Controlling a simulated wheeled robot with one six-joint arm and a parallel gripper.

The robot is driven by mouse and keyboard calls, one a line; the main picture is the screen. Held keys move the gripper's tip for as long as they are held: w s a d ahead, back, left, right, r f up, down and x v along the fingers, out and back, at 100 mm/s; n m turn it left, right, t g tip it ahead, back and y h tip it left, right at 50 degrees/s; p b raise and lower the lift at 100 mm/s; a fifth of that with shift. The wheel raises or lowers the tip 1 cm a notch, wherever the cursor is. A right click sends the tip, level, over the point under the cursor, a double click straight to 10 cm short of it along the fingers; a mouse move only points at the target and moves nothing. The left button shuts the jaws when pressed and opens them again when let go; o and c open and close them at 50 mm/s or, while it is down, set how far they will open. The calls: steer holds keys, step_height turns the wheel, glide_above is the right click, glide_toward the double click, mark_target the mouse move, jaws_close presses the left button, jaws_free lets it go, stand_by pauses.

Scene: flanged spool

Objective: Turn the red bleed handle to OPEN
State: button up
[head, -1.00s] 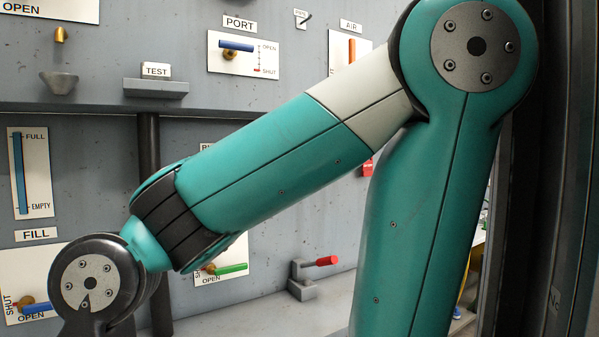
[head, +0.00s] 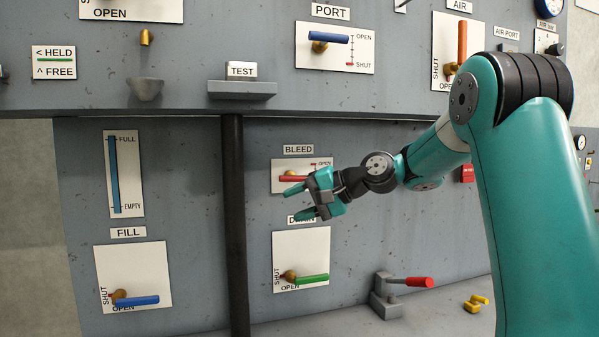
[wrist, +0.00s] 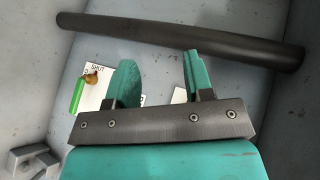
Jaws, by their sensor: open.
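The red bleed handle (head: 291,179) lies roughly level on its white plate, under the BLEED label (head: 298,149). The word OPEN is partly visible at the plate's upper right. My gripper (head: 297,202) is open and empty in front of the panel, its fingers pointing left, just below the handle in the head view. It hides the plate's lower right, including any SHUT mark. I cannot tell whether a finger touches the handle. In the wrist view my gripper (wrist: 160,72) shows its two fingers apart, with no red handle visible.
The drain plate with its green handle (head: 312,279) is just below my gripper. A dark vertical pipe (head: 233,220) stands to the left. A red-ended lever (head: 418,282) and a yellow piece (head: 475,304) are at lower right. The overhanging upper panel (head: 180,112) is above.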

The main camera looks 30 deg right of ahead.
mark_target(301, 178)
steer(key=d+r+m+t, duration=0.2)
steer(key=d+m, duration=0.1)
steer(key=d, duration=0.5)
steer(key=d+r+m+t, duration=0.2)
steer(key=d+m+t, duration=0.1)
steer(key=d, duration=0.6)
steer(key=shift+h, duration=0.3)
steer(key=p+x, duration=0.6)
steer(key=x, duration=1.1)
steer(key=shift+a+f, duration=0.1)
steer(key=shift+f, duration=0.05)
jaws_close()
steer(key=shift+n+g+p, duration=0.3)
steer(key=shift+g+p, duration=0.1)
steer(key=shift+p, duration=0.2)
jaws_free()
